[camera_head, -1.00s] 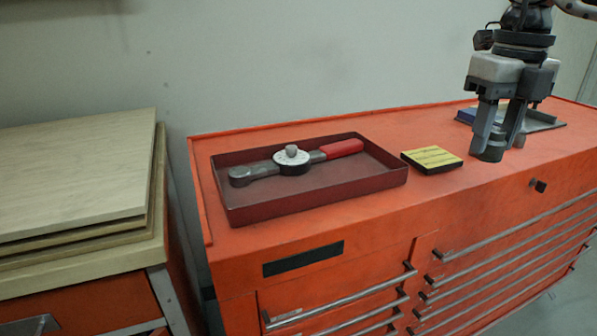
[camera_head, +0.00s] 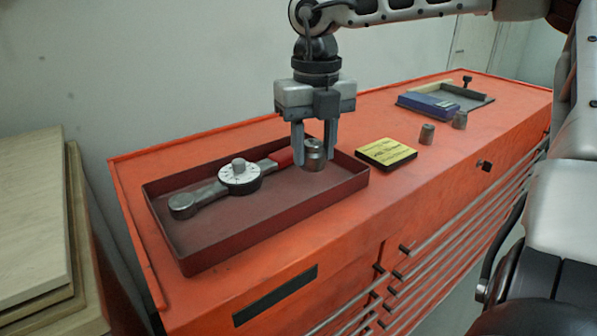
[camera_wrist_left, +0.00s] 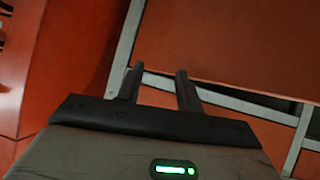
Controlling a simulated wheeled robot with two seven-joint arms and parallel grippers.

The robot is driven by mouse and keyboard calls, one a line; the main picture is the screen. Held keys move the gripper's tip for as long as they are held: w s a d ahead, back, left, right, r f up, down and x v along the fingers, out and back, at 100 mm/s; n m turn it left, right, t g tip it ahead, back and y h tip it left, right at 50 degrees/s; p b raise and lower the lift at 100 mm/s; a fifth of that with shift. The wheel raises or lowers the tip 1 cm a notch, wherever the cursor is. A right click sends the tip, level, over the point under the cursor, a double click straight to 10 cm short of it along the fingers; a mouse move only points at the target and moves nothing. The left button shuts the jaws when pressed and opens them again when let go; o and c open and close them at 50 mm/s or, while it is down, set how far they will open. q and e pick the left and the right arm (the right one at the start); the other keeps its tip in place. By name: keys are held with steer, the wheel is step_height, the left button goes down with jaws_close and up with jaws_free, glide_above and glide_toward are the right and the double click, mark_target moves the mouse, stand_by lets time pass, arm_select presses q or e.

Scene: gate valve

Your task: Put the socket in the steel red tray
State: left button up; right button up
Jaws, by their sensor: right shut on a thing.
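A metal socket (camera_head: 314,155) is held between the fingers of my right gripper (camera_head: 314,150) in the head view. The gripper is shut on it and points down over the right part of the dark red steel tray (camera_head: 217,253). The socket hangs at about the height of the tray's rim or above it; the exact gap to the floor is hard to tell. My left gripper (camera_wrist_left: 157,85) shows in the left wrist view with its two fingers apart and nothing between them.
A torque wrench (camera_head: 212,191) with a red handle lies in the tray. A yellow-topped block (camera_head: 386,153) sits right of the tray on the orange cabinet (camera_head: 300,255).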

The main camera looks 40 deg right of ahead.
mark_target(300, 196)
steer(key=f, duration=0.1)
steer(key=w+a, duration=0.1)
steer(key=f, duration=0.1)
steer(key=shift+w+a+f, duration=0.25)
steer(key=shift+a+f, duration=0.05)
steer(key=shift+a, duration=0.05)
steer(key=shift+f, duration=1.45)
steer(key=shift+f, duration=0.1)
steer(key=o, duration=0.7)
steer(key=shift+f, duration=0.15)
steer(key=o, duration=0.4)
step_height(300, 196, up, 12)
steer(key=shift+r, duration=0.25)
